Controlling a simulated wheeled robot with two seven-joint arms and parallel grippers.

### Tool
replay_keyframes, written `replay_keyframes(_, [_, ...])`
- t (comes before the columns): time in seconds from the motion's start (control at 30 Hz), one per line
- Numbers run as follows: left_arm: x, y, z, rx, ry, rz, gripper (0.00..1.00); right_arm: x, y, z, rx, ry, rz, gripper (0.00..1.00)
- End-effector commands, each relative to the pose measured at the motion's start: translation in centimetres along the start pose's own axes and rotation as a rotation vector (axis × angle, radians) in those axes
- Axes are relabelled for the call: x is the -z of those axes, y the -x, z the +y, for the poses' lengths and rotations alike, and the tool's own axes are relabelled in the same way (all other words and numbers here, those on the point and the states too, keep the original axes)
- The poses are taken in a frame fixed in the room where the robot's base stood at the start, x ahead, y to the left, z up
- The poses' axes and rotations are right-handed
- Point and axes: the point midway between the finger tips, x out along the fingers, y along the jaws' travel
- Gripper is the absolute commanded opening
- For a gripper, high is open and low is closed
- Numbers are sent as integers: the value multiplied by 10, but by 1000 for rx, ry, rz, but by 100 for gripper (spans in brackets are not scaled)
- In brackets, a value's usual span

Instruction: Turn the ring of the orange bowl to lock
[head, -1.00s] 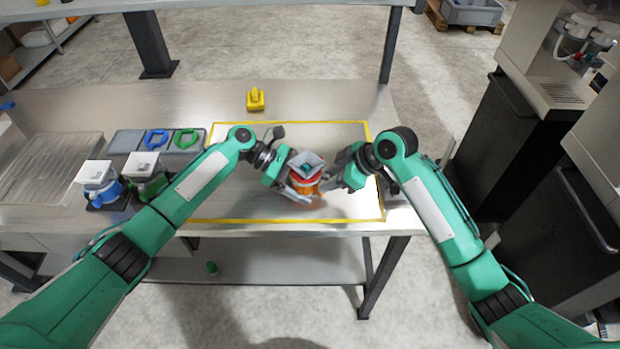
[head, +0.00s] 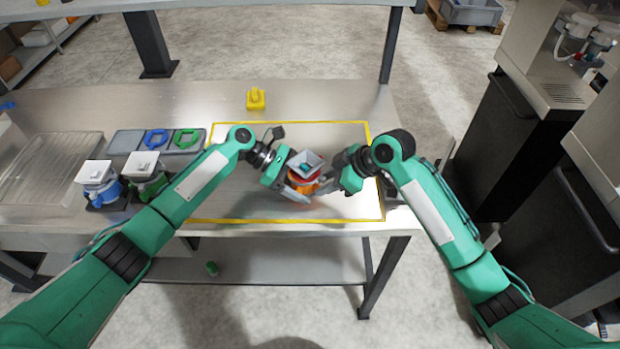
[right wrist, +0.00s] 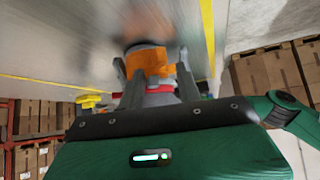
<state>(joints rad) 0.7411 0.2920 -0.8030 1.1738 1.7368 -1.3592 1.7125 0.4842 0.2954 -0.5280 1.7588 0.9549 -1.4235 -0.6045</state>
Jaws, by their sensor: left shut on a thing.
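The orange bowl unit (head: 304,183) stands inside the yellow-outlined area of the table, with a grey square top piece (head: 305,163) above its orange and red parts. My left gripper (head: 292,184) is shut on it from the left. My right gripper (head: 330,178) is at its right side. In the right wrist view, an orange part (right wrist: 150,62) lies between the two fingers of my right gripper (right wrist: 155,72), with a red part below it. The fingers are apart; whether they press on the orange part is unclear. The grippers partly hide the bowl and its ring.
A yellow object (head: 256,99) stands behind the yellow outline (head: 240,221). Blue (head: 98,184) and green (head: 146,180) units stand at the left, with a blue ring (head: 156,138) and a green ring (head: 186,138) behind them. The outlined area's left part is clear.

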Motion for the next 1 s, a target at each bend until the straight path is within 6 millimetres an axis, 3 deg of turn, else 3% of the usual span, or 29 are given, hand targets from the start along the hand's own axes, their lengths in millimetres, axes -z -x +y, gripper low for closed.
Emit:
replay_keyframes(0.47, [-4, -4, 0, 5, -5, -6, 66, 5, -1, 2, 5, 6, 9, 31])
replay_keyframes(1.0, [-2, -2, 0, 2, -2, -3, 66, 3, 40, 4, 1, 4, 5, 31])
